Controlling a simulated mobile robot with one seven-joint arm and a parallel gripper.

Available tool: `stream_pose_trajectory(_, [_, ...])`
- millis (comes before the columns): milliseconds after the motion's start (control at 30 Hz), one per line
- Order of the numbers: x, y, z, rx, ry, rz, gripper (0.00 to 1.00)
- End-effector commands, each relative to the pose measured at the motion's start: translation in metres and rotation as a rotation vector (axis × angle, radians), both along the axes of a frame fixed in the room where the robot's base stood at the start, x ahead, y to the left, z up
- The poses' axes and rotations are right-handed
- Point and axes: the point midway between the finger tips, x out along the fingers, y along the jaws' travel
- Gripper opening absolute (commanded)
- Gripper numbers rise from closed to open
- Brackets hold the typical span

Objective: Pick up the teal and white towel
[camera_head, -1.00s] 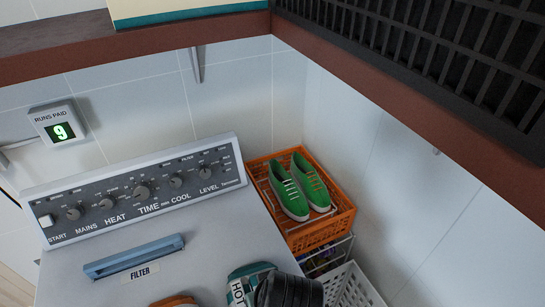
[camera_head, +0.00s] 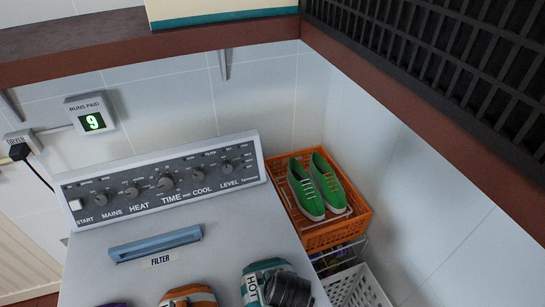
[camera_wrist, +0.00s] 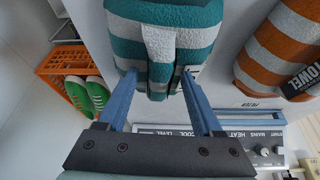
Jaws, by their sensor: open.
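The teal and white striped towel (camera_head: 262,268) is rolled up on the white machine's top at the bottom of the head view, with "HOT" lettering on it. A dark part of my arm covers its right side there. In the wrist view the towel (camera_wrist: 185,40) fills the top middle. My gripper (camera_wrist: 158,74) is open, its two blue fingers spread. The tips reach the towel's near end, one on each side of a hanging grey and teal part. I cannot tell whether they touch it.
An orange and white towel (camera_wrist: 283,45) lies beside it. The white machine (camera_head: 220,250) has a knob panel and a blue filter handle (camera_head: 155,243). An orange crate (camera_head: 322,236) with green shoes (camera_head: 305,190) stands right, above a white basket (camera_head: 355,288). A brown-edged shelf (camera_head: 110,62) hangs above.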

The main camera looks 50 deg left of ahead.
Motion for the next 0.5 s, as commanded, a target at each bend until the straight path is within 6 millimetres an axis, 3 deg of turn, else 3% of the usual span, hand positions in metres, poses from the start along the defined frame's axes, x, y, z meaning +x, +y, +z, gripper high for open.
stream_pose_trajectory(367, [0.0018, 0.0031, -0.0079, 0.001, -0.002, 0.001, 0.68])
stream_pose_trajectory(500, [0.0016, 0.0031, -0.0079, 0.0, -0.002, 0.001, 0.42])
